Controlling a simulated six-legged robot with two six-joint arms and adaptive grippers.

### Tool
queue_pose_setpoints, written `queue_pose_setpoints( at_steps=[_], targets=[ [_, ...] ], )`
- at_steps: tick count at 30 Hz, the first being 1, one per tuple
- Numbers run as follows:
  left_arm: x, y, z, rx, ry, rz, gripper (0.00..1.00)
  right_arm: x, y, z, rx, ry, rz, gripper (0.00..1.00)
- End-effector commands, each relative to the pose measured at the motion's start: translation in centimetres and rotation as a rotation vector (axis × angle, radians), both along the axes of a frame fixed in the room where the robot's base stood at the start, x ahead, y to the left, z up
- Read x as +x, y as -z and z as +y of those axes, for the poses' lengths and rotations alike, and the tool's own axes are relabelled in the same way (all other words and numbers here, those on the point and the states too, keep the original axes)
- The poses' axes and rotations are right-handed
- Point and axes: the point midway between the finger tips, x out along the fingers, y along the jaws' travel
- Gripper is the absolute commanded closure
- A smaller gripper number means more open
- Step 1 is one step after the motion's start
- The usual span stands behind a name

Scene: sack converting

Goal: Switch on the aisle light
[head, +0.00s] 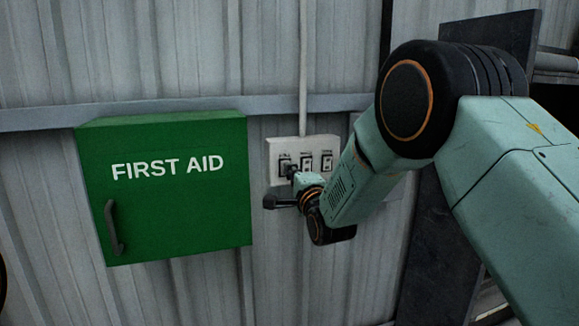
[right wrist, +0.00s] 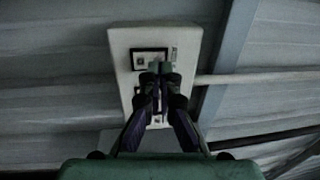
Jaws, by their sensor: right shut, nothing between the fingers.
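A pale switch panel (head: 302,148) with several dark-framed rocker switches is mounted on the corrugated wall. My right gripper (head: 289,171) is shut and empty, its tips in front of the leftmost switch (head: 285,164) in the head view. In the right wrist view the panel (right wrist: 122,70) appears turned on its side, and the shut fingertips (right wrist: 160,68) overlap the lower edge of one switch (right wrist: 149,57). I cannot tell whether they touch it. My left gripper is not in view.
A green first aid cabinet (head: 175,205) with a dark handle (head: 113,228) hangs left of the panel. A conduit (head: 303,70) runs up from the panel across a horizontal wall rail (head: 40,118). A dark upright post (head: 432,240) stands behind my right arm.

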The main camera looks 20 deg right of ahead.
Motion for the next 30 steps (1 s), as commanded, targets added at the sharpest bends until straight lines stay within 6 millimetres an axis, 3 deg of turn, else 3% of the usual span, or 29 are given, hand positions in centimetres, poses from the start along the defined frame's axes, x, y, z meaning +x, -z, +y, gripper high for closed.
queue_pose_setpoints(
  at_steps=[6,30],
  targets=[
    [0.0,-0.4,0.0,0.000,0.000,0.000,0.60,1.4,-0.2,0.1,0.000,0.000,0.001,1.00],
    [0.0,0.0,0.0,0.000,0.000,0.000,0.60,2.3,-0.5,0.1,0.000,-0.001,0.007,1.00]
  ],
)
